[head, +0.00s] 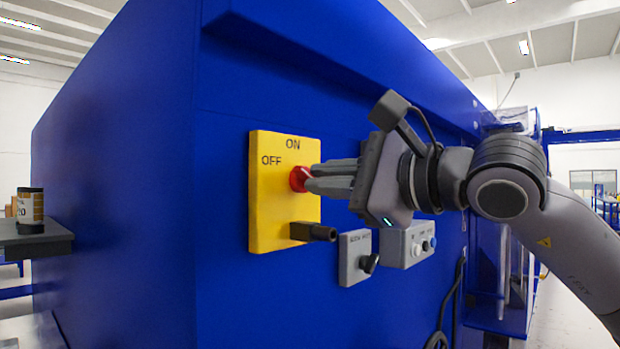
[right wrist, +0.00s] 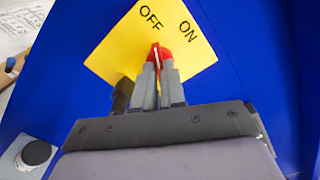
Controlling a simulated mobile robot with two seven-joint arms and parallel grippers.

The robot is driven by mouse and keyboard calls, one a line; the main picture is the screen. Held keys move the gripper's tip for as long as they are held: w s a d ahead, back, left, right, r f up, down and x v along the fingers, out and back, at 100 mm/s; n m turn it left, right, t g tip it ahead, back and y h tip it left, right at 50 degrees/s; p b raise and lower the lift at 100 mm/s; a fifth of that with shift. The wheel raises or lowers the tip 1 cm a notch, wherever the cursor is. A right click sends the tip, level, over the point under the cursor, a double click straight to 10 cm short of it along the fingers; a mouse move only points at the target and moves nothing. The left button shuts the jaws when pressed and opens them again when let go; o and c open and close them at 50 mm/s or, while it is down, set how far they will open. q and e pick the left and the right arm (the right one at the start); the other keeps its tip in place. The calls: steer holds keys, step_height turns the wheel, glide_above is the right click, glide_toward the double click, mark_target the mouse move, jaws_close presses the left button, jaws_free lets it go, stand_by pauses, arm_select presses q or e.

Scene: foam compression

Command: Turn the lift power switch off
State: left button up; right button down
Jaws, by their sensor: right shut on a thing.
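The lift power switch is a red knob (head: 299,178) on a yellow plate (head: 270,215) marked OFF and ON, fixed to the blue machine wall. In the right wrist view the red knob (right wrist: 160,56) shows between the fingertips, with a pale line on it that points toward the OFF side. My right gripper (head: 312,178) comes in from the right and is shut on the red knob. The fingers partly hide the knob. My left gripper is in neither view.
A black plug-like part (head: 312,231) sticks out at the plate's lower edge. A grey box with a black knob (head: 368,263) and a grey button box (head: 408,244) sit below the gripper. A dark shelf (head: 30,243) with a canister (head: 30,208) is at the left.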

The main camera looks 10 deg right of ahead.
steer(key=n, duration=0.5)
steer(key=shift+n, duration=0.4)
steer(key=shift+c, duration=2.2)
jaws_free()
steer(key=b+v, duration=0.2)
steer(key=v, duration=0.5)
